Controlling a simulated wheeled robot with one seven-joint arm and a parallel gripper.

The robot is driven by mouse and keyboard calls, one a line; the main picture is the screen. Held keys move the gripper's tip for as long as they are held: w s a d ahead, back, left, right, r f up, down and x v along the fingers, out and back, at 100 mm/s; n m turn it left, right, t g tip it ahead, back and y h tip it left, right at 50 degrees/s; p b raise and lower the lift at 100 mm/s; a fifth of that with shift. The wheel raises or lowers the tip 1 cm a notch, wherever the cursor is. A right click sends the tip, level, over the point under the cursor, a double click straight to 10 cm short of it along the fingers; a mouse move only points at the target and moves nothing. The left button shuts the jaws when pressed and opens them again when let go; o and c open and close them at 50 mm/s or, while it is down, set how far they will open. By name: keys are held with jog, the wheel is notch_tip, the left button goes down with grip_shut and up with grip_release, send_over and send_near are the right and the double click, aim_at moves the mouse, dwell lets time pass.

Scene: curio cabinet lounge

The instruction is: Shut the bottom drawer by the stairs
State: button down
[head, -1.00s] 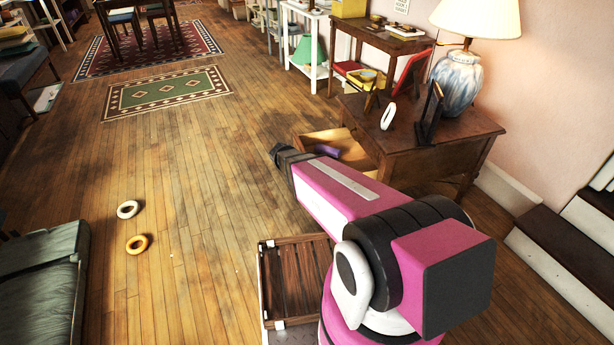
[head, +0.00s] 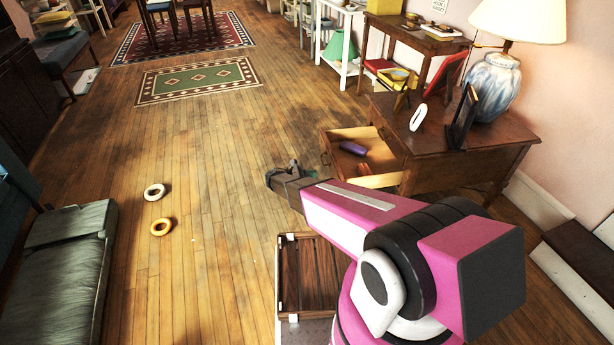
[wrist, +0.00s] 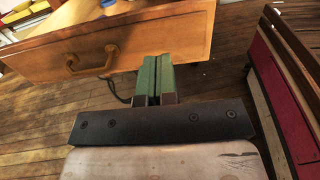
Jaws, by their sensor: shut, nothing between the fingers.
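The drawer (head: 330,153) by the stairs is pulled out of the wooden side table (head: 470,150), its open top showing a purple object and a red one inside. In the wrist view the drawer front (wrist: 130,50) with its curved handle (wrist: 90,62) fills the upper left. My gripper (head: 282,174) is just left of and in front of the drawer in the head view. Its green fingers (wrist: 155,78) are together and empty, in front of the right part of the drawer front. I cannot tell whether they touch it.
Stairs (head: 570,250) are at the right. A lamp (head: 495,80) and frames stand on the table. A wooden slatted crate (head: 308,275) is near my base. The floor left of the drawer is clear.

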aim_at(337, 171)
jog(key=d, duration=0.6)
jog(key=w+d, duration=0.1)
jog(key=d, duration=0.2)
jog(key=w+d, duration=0.1)
jog(key=d, duration=0.7)
jog(key=w+d, duration=0.1)
jog(key=d, duration=0.7)
jog(key=w+d, duration=0.1)
jog(key=d, duration=0.7)
jog(key=shift+w+d, duration=0.1)
jog(key=shift+d, duration=0.15)
jog(key=shift+a, duration=0.1)
